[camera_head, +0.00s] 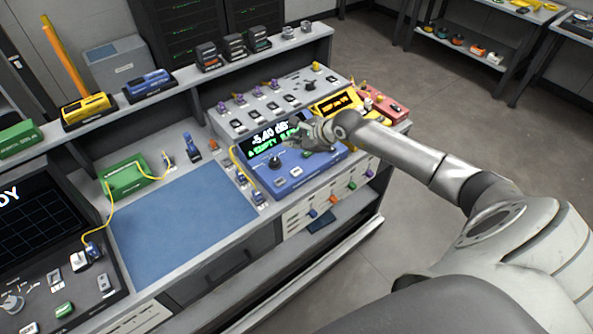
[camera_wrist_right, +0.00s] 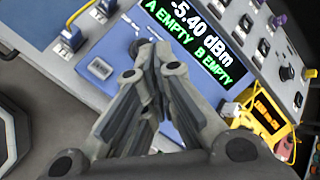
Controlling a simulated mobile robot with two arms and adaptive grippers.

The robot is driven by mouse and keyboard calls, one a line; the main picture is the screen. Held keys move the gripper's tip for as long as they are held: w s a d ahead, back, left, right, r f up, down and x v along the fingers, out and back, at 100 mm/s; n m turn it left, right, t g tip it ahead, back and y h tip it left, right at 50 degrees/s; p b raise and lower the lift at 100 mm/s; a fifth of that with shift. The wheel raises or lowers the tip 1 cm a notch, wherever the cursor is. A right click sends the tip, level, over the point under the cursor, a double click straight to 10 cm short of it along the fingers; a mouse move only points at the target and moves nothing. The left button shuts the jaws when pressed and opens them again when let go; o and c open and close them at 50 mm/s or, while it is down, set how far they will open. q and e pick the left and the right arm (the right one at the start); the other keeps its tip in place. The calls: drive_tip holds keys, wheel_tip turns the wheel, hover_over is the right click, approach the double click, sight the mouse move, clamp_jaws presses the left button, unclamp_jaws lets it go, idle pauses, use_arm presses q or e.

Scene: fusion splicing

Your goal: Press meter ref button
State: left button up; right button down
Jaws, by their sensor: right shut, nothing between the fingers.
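The meter is a blue box (camera_head: 290,179) on the bench, with a lit display (camera_head: 268,138). In the right wrist view the display (camera_wrist_right: 190,40) reads "-5.40 dBm", "A EMPTY", "B EMPTY". A dark knob (camera_head: 274,162) and small light buttons (camera_head: 307,154) sit on its sloped face below the display. A pale square button (camera_wrist_right: 100,68) shows left of my fingers in the wrist view. My right gripper (camera_head: 299,132) is shut and empty, over the display's right part in the head view. Its fingertips (camera_wrist_right: 146,50) hide part of the face; contact cannot be told. My left gripper is out of view.
A yellow device (camera_head: 337,104) and a red one (camera_head: 388,108) stand right of the meter. A grey panel with switches (camera_head: 262,103) lies behind it. A blue mat (camera_head: 180,228) to the left is clear. A green box (camera_head: 124,176) with a yellow cable stands beyond the mat.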

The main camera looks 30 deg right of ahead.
drive_tip(key=b, duration=0.6)
hover_over(294, 173)
wheel_tip(294, 173, down, 8)
drive_tip(key=shift+d+f, duration=0.1)
drive_tip(key=shift+d, duration=0.05)
drive_tip(key=shift+f, duration=0.3)
idle(0.9)
drive_tip(key=shift+f+b, duration=0.4)
drive_tip(key=shift+b, duration=0.1)
drive_tip(key=shift+f+b, duration=0.45)
idle(0.4)
drive_tip(key=shift+r, duration=0.1)
idle(0.3)
drive_tip(key=shift+r+p, duration=0.55)
drive_tip(key=shift+r, duration=0.2)
drive_tip(key=shift+r, duration=0.1)
